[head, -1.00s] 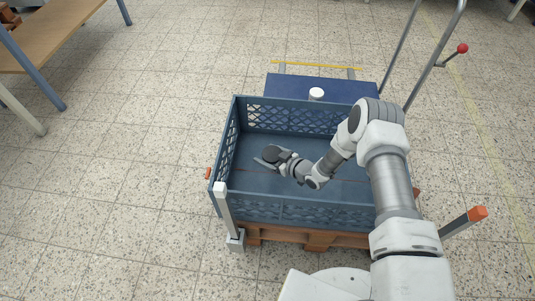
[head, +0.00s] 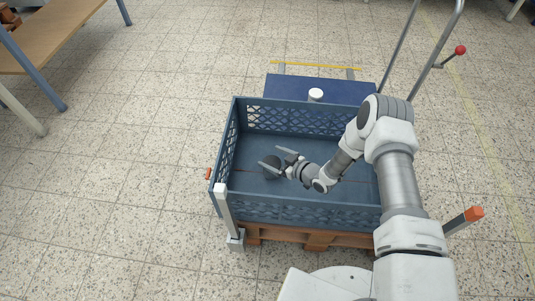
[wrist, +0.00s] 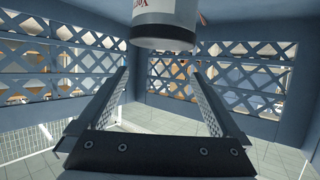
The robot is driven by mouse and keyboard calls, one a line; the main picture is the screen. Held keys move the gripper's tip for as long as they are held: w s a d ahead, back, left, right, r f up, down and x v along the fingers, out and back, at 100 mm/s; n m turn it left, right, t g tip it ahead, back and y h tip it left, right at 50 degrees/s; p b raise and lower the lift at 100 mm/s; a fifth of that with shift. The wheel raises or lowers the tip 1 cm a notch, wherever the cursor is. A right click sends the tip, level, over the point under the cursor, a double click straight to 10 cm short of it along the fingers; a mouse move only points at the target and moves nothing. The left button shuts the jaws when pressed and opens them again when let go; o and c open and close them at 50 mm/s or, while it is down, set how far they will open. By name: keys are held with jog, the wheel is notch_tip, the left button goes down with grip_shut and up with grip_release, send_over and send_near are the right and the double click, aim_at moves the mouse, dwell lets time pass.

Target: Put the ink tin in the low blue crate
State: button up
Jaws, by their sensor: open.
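The ink tin (head: 271,170) shows as a dark round top inside the blue crate (head: 300,210), left of its middle. In the wrist view the tin (wrist: 163,18), pale with red lettering and a dark grey end, is cut off by the top edge. My gripper (head: 272,157) is inside the crate with its fingers spread wide around or just above the tin. In the wrist view both fingers (wrist: 162,72) stand clear of the tin. I cannot tell whether the tin touches the crate floor.
The crate has lattice walls and sits on an orange-brown pallet (head: 315,240). Behind it stands a blue trolley deck (head: 345,92) bearing a white-topped can (head: 316,94). A post (head: 224,205) stands at the crate's front left corner. The crate floor right of my gripper is bare.

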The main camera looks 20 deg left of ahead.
jog(key=shift+p+v, duration=0.55)
jog(key=shift+v, duration=1.75)
jog(key=w+d+r+m+t+h, duration=0.1)
jog(key=w+d+r+h, duration=0.1)
jog(key=w+d+r, duration=0.45)
jog(key=w+d+r+m+t+h, duration=0.1)
jog(key=w+d+r+h, duration=0.2)
jog(key=r, duration=0.6)
jog(key=w+d+r+m+t+h, duration=0.1)
jog(key=w+d+r+t+h, duration=0.1)
jog(key=w+d+r, duration=0.45)
jog(key=s+d+r+m+h, duration=0.1)
jog(key=s+d+r+h, duration=0.15)
jog(key=r, duration=0.35)
jog(key=s+d+r+m+h, duration=0.1)
jog(key=d+r+m, duration=0.15)
jog(key=r, duration=0.35)
jog(key=s+d+r+m+h, duration=0.3)
jog(key=s+d+r+m, duration=0.1)
jog(key=s+d+r, duration=0.75)
jog(key=s+r+m+g, duration=0.1)
jog(key=s+m, duration=0.1)
jog(key=s, duration=0.8)
jog(key=s+r+m+g, duration=0.1)
jog(key=s+r+m, duration=0.1)
jog(key=s, duration=0.9)
jog(key=shift+s+r+g+y, duration=0.2)
jog(key=shift+r+g+y, duration=0.15)
jog(key=shift+g+y, duration=0.1)
